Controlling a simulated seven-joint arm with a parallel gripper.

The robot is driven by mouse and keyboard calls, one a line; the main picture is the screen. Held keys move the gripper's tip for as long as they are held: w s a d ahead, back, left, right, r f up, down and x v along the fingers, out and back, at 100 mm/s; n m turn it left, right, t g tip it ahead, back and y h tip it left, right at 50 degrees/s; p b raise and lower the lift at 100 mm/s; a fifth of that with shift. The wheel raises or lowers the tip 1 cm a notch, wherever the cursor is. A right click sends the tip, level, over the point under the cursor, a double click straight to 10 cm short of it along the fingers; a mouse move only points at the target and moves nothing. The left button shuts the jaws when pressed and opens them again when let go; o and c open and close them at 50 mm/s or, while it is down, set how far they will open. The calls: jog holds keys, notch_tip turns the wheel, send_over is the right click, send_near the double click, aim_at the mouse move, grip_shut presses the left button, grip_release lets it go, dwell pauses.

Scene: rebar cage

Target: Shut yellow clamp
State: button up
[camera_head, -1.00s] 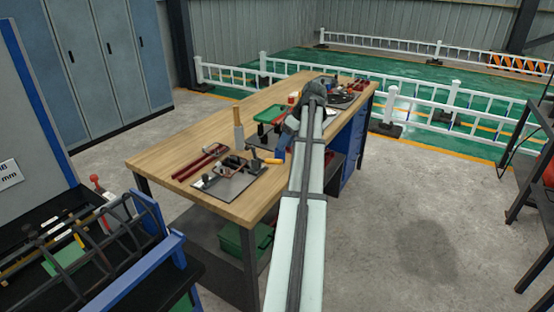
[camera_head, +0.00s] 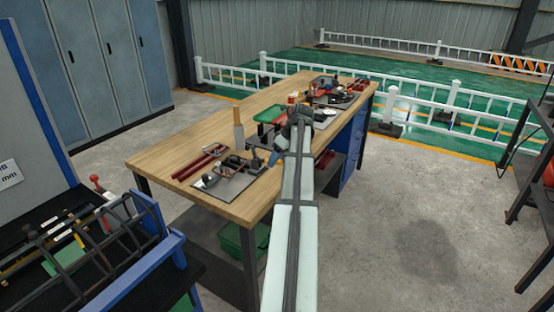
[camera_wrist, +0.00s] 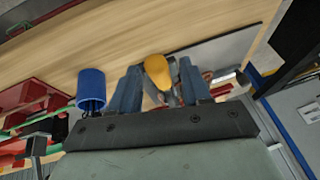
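The yellow clamp's rounded yellow handle (camera_wrist: 157,70) shows in the wrist view, between the two blue-grey fingers of my gripper (camera_wrist: 158,75). The fingers stand apart with some room beside the handle, and I see no clear grip on it. Whether either finger touches it, I cannot tell. In the head view my gripper (camera_head: 274,158) is at the right edge of the clamp plate (camera_head: 228,188) on the bench. It hides the yellow handle there. The clamp's dark metal parts on the plate are too small to read clearly.
A blue cylinder (camera_wrist: 91,88) is left of my fingers in the wrist view. The bench's near left end is clear.

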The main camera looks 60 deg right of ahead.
grip_shut()
dwell(0.5)
jog(key=shift+w+r+g, duration=0.35)
jog(key=shift+r+g, duration=0.2)
jog(key=shift+w+r+g, duration=0.3)
jog(key=shift+r+g, duration=0.2)
jog(key=shift+g, duration=0.05)
jog(key=shift+w+r+g, duration=0.5)
jog(key=shift+r+g, duration=0.05)
jog(key=shift+g, duration=0.35)
jog(key=shift+w+r+g, duration=0.45)
jog(key=shift+r+g, duration=0.05)
jog(key=shift+g, duration=0.4)
jog(key=shift+m, duration=0.3)
jog(key=shift+o, duration=0.4)
grip_release()
